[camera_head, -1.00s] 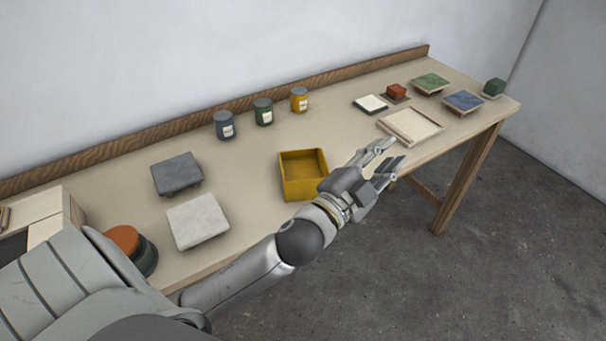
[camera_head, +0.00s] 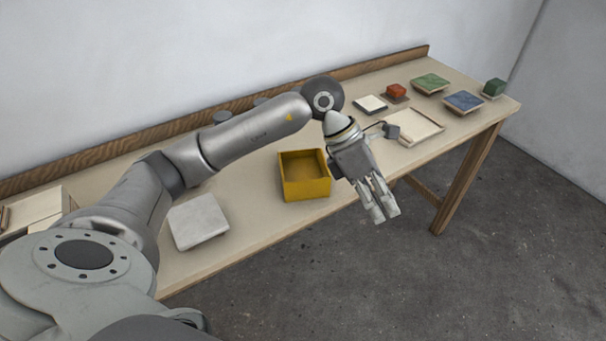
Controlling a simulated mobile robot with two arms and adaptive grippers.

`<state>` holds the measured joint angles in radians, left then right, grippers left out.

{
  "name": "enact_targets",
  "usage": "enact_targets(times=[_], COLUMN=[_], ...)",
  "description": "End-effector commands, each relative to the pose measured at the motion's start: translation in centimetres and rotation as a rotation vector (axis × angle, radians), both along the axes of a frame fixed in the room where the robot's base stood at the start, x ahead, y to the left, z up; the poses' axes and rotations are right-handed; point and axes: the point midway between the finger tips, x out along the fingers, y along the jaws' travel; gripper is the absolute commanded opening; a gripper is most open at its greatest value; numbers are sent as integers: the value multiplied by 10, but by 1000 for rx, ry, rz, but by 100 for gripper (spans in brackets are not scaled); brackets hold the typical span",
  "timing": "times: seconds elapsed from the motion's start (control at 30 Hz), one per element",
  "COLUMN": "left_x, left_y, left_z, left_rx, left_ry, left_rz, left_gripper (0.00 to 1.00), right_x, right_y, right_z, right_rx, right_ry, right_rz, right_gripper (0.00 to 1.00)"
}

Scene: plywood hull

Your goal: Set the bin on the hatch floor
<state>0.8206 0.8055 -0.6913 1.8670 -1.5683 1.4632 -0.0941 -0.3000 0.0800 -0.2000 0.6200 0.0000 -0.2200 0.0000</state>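The yellow bin (camera_head: 306,192) stands upright on the table, open at the top, and looks empty. My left gripper (camera_head: 386,218) hangs to the right of the bin, past the table's front edge, fingers pointing down. Its fingers look a little apart with nothing between them. It does not hold the bin. I cannot tell for certain which surface is the hatch floor. A shallow pale framed tray (camera_head: 432,128) lies on the table's right part, partly behind my wrist. My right gripper is not in view.
A white slab (camera_head: 198,221) lies left of the bin. At the right are a white tile (camera_head: 370,104), a red block (camera_head: 396,90), green (camera_head: 430,82) and blue (camera_head: 463,101) slabs, and a green cube (camera_head: 494,86). A pale box stands far left. My arm covers the cans.

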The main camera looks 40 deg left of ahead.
Motion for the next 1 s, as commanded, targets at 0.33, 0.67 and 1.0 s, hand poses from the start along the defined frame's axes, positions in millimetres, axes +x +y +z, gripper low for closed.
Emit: enact_targets(times=[0.33,0.67,1.0], left_x=[12,9,11], left_y=[163,178,176], left_z=[15,-17,-48], left_rx=[592,644,641], left_ry=[68,92,90], left_rz=[105,119,118], left_gripper=[29,29,29], right_x=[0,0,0], right_y=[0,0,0], right_z=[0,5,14], right_rx=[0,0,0], right_ry=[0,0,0], right_rz=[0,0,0], right_gripper=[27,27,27])
